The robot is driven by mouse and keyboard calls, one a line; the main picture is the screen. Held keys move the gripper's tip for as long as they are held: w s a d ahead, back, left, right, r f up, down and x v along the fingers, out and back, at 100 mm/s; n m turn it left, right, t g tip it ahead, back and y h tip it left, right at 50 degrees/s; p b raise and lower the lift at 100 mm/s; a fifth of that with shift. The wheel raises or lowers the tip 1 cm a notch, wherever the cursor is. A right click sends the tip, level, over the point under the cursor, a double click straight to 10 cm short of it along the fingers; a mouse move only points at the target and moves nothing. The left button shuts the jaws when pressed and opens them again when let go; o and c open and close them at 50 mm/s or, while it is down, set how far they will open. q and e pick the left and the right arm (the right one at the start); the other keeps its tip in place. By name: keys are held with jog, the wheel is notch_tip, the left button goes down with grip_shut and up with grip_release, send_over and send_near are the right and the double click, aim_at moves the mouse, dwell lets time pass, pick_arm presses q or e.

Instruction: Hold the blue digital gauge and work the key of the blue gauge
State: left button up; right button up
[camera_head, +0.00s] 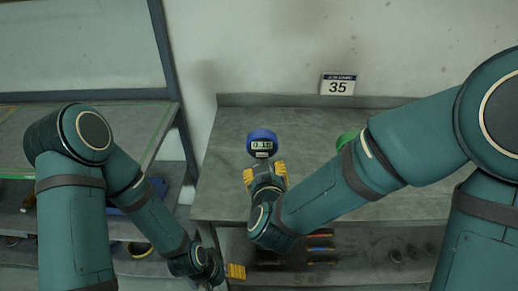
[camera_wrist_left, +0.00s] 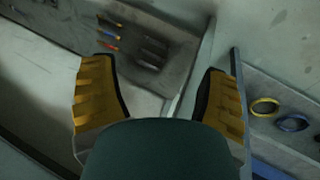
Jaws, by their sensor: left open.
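The blue digital gauge (camera_head: 262,143) is above the grey bench in the head view, its display facing me and reading about 0.10. My right gripper (camera_head: 265,173) is just below the gauge, with yellow fingers spread to either side. Whether they press on the gauge or its lower part is hidden. The gauge's key is too small to make out. My left gripper (camera_head: 236,272) is low in front of the bench edge, well below the gauge. In the left wrist view its two yellow fingers (camera_wrist_left: 157,70) are wide apart with nothing between them.
The grey bench (camera_head: 400,208) has a back ledge, with a sign reading 35 (camera_head: 338,85) above it. A green round thing (camera_head: 346,139) is partly hidden behind my right arm. Tools (camera_head: 320,250) lie on the lower shelf. A shelf unit (camera_head: 110,119) stands at left.

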aim_at(256, 133)
pick_arm(q)
notch_tip(256, 133, up, 15)
jog(key=s+m+g+h, duration=0.2)
jog(key=m+g+h, duration=0.15)
jog(key=g, duration=0.55)
jog(key=w+r+n+t+h, duration=0.1)
jog(key=w+r+n, duration=0.2)
jog(key=w, duration=0.3)
jog(key=w+r+n+t+h, duration=0.1)
jog(key=w+r+n+h, duration=0.1)
jog(key=w+n, duration=0.3)
jog(key=w+a+r+n+t+h, duration=0.1)
jog(key=w+r+n+t, duration=0.1)
jog(key=w+r+n, duration=0.2)
jog(key=shift+w+r, duration=0.3)
jog(key=shift+w, duration=0.45)
jog(key=shift+w+r, duration=0.3)
jog(key=shift+w, duration=0.45)
jog(key=w+a+r+n+t+h, duration=0.2)
jog(key=w+r+n+t, duration=0.1)
jog(key=w+r+n, duration=0.6)
jog(key=shift+m+t, duration=0.3)
jog(key=shift+m, duration=0.15)
jog(key=x, duration=0.4)
jog(key=r+x, duration=0.1)
jog(key=x, duration=0.4)
jog(key=w+x, duration=0.1)
jog(key=x, duration=0.3)
jog(key=shift+d+r, duration=0.1)
jog(key=shift+d, duration=0.35)
